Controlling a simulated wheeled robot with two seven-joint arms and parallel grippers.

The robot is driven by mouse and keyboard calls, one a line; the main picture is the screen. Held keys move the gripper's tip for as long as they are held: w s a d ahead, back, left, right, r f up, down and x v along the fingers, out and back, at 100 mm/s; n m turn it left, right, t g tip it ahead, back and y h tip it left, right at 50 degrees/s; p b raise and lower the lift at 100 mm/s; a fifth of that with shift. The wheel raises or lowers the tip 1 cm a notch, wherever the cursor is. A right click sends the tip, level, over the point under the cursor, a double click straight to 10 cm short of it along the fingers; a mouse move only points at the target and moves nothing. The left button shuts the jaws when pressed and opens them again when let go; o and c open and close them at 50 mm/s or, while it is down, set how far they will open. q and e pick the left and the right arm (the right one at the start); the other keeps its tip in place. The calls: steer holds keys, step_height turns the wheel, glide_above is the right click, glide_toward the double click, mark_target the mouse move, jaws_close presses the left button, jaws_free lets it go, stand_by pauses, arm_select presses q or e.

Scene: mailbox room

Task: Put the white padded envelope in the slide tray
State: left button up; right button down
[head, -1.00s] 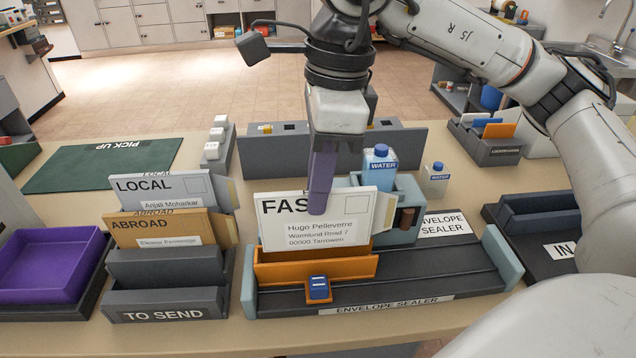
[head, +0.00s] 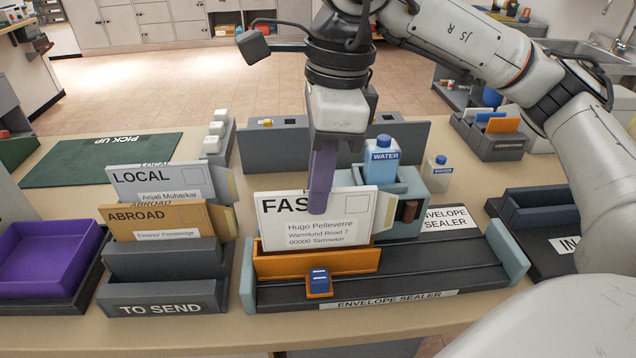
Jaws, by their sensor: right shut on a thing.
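The white envelope marked FAST (head: 345,222), with an address for Hugo Pelleverre, stands upright at the orange slide tray (head: 325,263) on the envelope sealer. Its lower edge meets the tray's front wall, and I cannot tell whether it rests on the tray floor. My right gripper (head: 319,208) comes straight down from above and is shut on the envelope's top middle. One purple finger shows in front of the envelope; the other is hidden behind it. My left gripper is not in view.
Left of the sealer, the TO SEND rack (head: 163,297) holds a LOCAL envelope (head: 150,183) and an ABROAD envelope (head: 150,219). A purple tray (head: 45,284) is at far left. A blue-topped knob (head: 319,279) is in front.

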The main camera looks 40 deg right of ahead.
steer(key=shift+f+b, duration=0.4)
steer(key=shift+f, duration=0.35)
steer(key=shift+f+b, duration=1.15)
steer(key=shift+f, duration=0.05)
steer(key=shift+r, duration=0.1)
steer(key=c, duration=1.8)
jaws_free()
steer(key=shift+r+p, duration=2.6)
steer(key=shift+r, duration=0.9)
